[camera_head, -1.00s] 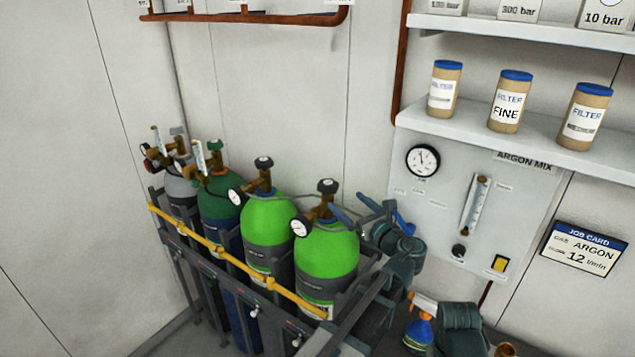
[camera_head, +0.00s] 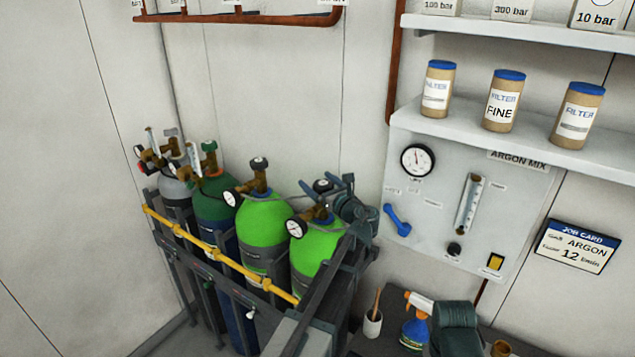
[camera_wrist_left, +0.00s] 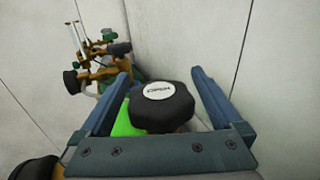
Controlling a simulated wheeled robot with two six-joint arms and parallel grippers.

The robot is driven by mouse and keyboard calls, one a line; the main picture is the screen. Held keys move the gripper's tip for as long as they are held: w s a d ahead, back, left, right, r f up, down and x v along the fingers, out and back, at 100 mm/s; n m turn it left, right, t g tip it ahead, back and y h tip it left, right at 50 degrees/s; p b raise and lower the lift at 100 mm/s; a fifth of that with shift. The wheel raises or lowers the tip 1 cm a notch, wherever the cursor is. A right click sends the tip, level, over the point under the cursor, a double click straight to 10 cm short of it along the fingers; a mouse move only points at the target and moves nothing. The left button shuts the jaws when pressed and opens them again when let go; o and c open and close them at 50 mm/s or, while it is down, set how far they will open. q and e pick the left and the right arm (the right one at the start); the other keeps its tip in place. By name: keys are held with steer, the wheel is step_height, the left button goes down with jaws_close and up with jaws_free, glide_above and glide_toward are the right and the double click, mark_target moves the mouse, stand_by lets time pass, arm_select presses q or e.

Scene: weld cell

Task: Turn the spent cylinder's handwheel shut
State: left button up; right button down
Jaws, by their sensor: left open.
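My left gripper (camera_head: 333,185) is at the top of the nearer, right-hand green cylinder (camera_head: 308,258) in the rack. In the left wrist view its two blue-grey fingers (camera_wrist_left: 160,78) are open, one on each side of a black lobed handwheel (camera_wrist_left: 165,110). The handwheel's white cap label seems to read OPEN. I cannot tell whether the fingers touch the handwheel. In the head view this handwheel (camera_head: 322,185) is partly covered by the gripper. A round gauge (camera_head: 297,228) sits on that cylinder's brass valve. My right gripper's fingers do not show.
Another green cylinder (camera_head: 262,232), a dark green-topped one (camera_head: 213,197) and a grey one (camera_head: 173,185) stand alongside, behind a yellow rail (camera_head: 215,250). A spray bottle (camera_head: 415,325) stands at lower right.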

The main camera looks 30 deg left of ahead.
arm_select(q)
steer(key=shift+w+a, duration=0.15)
steer(key=shift+a, duration=0.05)
steer(key=c, duration=1.3)
steer(key=shift+t, duration=0.4)
steer(key=m+t+h, duration=0.2)
steer(key=h, duration=0.1)
steer(key=shift+w+d+m+t, duration=0.1)
steer(key=shift+d+m+t, duration=0.1)
steer(key=shift+m+t, duration=0.2)
steer(key=shift+w+d+m+t+h, duration=0.2)
steer(key=shift+m+t+h, duration=0.5)
steer(key=shift+h, duration=0.25)
steer(key=shift+w+d+m+t+h, duration=0.1)
steer(key=shift+d+m+t+h, duration=0.1)
steer(key=shift+m+t+h, duration=0.5)
steer(key=shift+w+d+m+t+h, duration=0.2)
steer(key=shift+m+t+h, duration=0.2)
steer(key=shift+m+h, duration=0.65)
steer(key=shift+h, duration=0.3)
